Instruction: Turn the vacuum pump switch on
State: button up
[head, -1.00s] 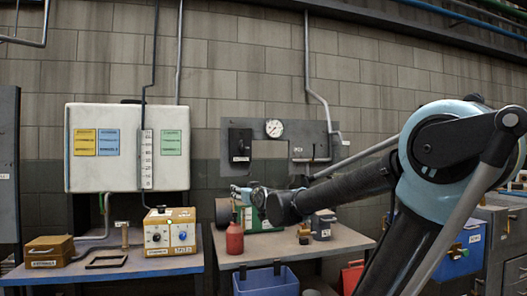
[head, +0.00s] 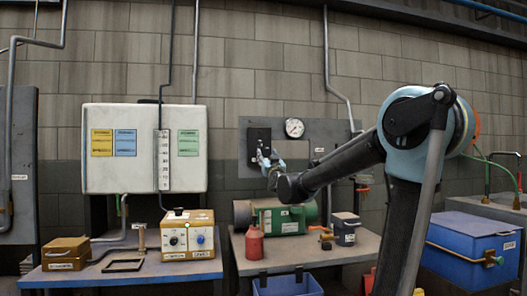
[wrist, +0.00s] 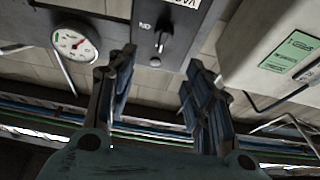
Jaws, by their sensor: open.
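The vacuum pump switch is a dark box (head: 257,138) on the grey wall panel, left of the round gauge (head: 294,128). My gripper (head: 266,156) is in front of the switch's lower part in the head view and hides some of it. In the wrist view, which is tilted, the switch box (wrist: 170,18) is beyond my fingertips, with a small lever or knob (wrist: 161,40) and an "ON" label beside it. My gripper (wrist: 158,70) is open and empty, its fingers either side of the switch in the picture. I see no contact with the knob.
A green motor or pump (head: 285,215) and a red bottle (head: 254,242) stand on the bench below. A white cabinet (head: 140,175) hangs left. A box with dials (head: 188,236) is on the left bench. The wall around the switch is open.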

aim_at(262, 146)
jog(key=x, duration=1.1)
jog(key=shift+a, duration=0.1)
jog(key=c, duration=1)
